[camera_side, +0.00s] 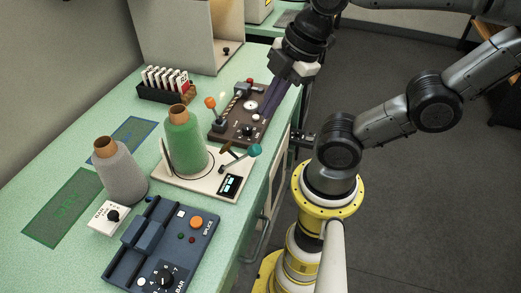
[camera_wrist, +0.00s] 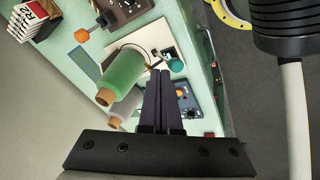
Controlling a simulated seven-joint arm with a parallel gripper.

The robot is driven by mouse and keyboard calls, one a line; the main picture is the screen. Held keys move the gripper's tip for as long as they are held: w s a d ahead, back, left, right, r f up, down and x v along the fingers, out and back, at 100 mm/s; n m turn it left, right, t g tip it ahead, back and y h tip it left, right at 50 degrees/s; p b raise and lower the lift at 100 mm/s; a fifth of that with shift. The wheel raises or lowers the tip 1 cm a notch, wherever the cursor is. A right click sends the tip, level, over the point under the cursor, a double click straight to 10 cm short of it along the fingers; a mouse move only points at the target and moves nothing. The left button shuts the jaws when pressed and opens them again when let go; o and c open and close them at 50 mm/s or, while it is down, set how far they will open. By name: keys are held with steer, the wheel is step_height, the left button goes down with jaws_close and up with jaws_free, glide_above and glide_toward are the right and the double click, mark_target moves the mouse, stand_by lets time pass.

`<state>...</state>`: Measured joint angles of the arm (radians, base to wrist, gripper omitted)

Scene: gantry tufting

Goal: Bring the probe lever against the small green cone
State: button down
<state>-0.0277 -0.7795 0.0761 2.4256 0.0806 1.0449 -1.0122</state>
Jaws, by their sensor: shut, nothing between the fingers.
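A green yarn cone (camera_side: 184,143) with a tan top stands upright on a cream base plate (camera_side: 207,187) on the bench; it also shows in the wrist view (camera_wrist: 122,70). A lever with a teal knob (camera_side: 254,150) sits at the plate's right side, beside the cone. A small brown piece (camera_side: 226,147) lies between the lever and the cone; I cannot tell if it touches the cone. The teal knob (camera_wrist: 176,65) shows just beyond my fingertips in the wrist view. My gripper (camera_side: 264,112) is shut and empty, over the brown control box; its dark fingers lie together in the wrist view (camera_wrist: 165,74).
The brown control box (camera_side: 240,128) has an orange-knobbed lever (camera_side: 210,102). A grey cone (camera_side: 120,172) and a blue splice box (camera_side: 158,248) stand nearer the camera. A rack of cards (camera_side: 163,88) and a cream housing (camera_side: 185,45) are at the back. A yellow-ringed post (camera_side: 326,204) stands right of the bench.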

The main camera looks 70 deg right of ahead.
steer(key=s+a+n+g+y, duration=0.2)
steer(key=s+a+n, duration=0.25)
steer(key=n, duration=0.95)
steer(key=w+f, duration=0.4)
steer(key=f, duration=0.4)
steer(key=shift+w+a, duration=0.2)
steer(key=shift+a, duration=0.15)
steer(key=shift+w+r, duration=0.1)
steer(key=shift+w+r+g, duration=0.2)
steer(key=shift+w+g, duration=0.1)
steer(key=shift+g, duration=0.1)
steer(key=shift+w+r, duration=0.1)
